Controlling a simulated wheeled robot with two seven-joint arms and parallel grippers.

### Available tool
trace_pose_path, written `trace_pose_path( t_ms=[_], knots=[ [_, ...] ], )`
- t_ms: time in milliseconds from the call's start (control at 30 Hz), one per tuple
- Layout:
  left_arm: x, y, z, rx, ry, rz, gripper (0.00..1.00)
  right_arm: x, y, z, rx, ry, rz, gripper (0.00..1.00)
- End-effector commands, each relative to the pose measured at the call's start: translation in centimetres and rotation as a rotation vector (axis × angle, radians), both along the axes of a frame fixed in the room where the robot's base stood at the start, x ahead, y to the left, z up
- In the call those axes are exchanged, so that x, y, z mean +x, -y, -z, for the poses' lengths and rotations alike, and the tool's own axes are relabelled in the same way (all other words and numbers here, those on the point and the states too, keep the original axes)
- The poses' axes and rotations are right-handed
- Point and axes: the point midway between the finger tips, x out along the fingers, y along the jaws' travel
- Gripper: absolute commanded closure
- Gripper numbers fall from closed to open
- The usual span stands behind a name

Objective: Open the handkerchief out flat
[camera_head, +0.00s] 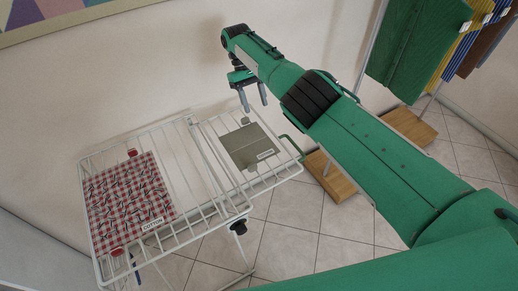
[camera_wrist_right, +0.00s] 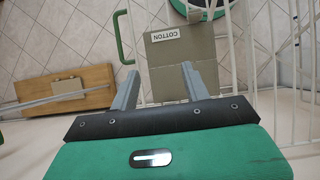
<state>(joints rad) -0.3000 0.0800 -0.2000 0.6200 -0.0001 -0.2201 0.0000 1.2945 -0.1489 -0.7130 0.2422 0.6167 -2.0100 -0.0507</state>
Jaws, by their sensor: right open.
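An olive-grey cloth (camera_head: 244,143), likely the handkerchief, lies as a flat rectangle on the right wing of the white wire rack (camera_head: 180,205). It looks folded, but the layers are hard to tell. Its white label reads COTTON. The cloth also shows in the right wrist view (camera_wrist_right: 172,62), beyond the fingers. My right gripper (camera_head: 254,105) is open and empty, fingers pointing down, above the back of that wing and apart from the cloth. It also shows in the right wrist view (camera_wrist_right: 158,72). My left gripper is not in view.
A red-checked cloth (camera_head: 125,195) with a COTTON label lies on the rack's left part, with red clips (camera_head: 132,153) near it. A green bar (camera_head: 293,148) sits at the rack's right edge. Wooden boards (camera_head: 330,178) and hanging cloths (camera_head: 412,45) stand right. The wall is close behind.

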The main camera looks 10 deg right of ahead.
Motion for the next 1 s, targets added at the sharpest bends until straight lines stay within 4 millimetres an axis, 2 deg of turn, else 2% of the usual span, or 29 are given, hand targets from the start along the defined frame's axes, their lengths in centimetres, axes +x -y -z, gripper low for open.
trace_pose_path(
  t_ms=[33,333,500,1000],
  knots=[
    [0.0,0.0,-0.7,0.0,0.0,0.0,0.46,0.1,-0.1,-1.1,0.0,0.001,0.001,0.53],
    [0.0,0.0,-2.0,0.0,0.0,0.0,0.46,0.7,-0.3,-5.2,0.0,0.001,0.0,0.53],
    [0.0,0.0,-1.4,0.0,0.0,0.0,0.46,0.9,-0.4,-6.8,0.0,0.001,0.0,0.53],
    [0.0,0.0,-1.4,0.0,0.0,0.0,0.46,0.9,-0.3,-7.3,0.0,0.0,0.0,0.53]
  ],
)
